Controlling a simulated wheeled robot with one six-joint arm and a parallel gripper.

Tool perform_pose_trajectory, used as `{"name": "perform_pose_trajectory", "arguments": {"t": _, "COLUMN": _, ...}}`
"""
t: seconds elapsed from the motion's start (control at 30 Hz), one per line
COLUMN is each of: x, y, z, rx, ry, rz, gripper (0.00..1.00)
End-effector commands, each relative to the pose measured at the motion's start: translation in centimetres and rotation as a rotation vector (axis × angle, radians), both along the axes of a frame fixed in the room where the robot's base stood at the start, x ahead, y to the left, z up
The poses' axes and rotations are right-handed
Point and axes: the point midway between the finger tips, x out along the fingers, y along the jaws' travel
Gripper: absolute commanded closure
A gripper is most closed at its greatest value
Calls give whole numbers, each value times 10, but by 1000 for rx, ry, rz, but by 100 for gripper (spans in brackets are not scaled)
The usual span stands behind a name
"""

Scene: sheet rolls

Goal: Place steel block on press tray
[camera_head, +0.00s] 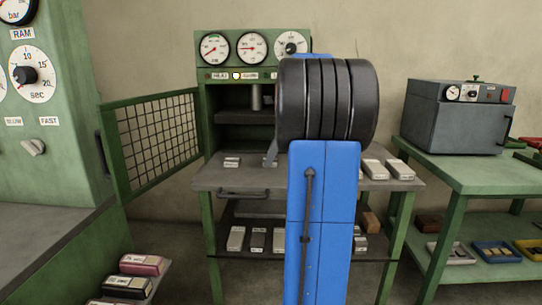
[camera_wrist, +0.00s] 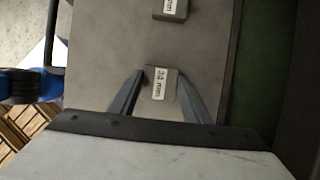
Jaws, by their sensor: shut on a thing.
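My gripper (camera_wrist: 160,73) is shut on a small grey steel block (camera_wrist: 158,88) with a white label that seems to read "24 mm". The block is between the two fingers in the wrist view, over a flat grey surface (camera_wrist: 95,75). I cannot tell whether it touches that surface. In the head view my arm hides most of the gripper; one finger shows low over the grey top (camera_head: 215,180) in front of the green press. That top has a handle at its front and may be the press tray. Another labelled block (camera_wrist: 171,8) lies ahead in the wrist view.
A small block (camera_head: 231,162) lies left on the grey top, and pale blocks (camera_head: 400,169) lie at its right. A lower shelf (camera_head: 246,222) holds several blocks. A mesh door (camera_head: 157,140) stands open at left. A green bench (camera_head: 470,168) with a grey oven (camera_head: 455,120) is at right.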

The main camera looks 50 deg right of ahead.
Motion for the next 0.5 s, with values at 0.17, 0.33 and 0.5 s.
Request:
{"name": "perform_pose_trajectory", "arguments": {"t": 0.17, "x": 0, "y": 0, "z": 0, "rx": -2, "ry": -1, "rz": 0, "gripper": 95}}
{"name": "perform_pose_trajectory", "arguments": {"t": 0.33, "x": 0, "y": 0, "z": -2, "rx": -1, "ry": -1, "rz": 1, "gripper": 95}}
{"name": "perform_pose_trajectory", "arguments": {"t": 0.5, "x": 0, "y": 0, "z": -2, "rx": -1, "ry": -1, "rz": 1, "gripper": 38}}
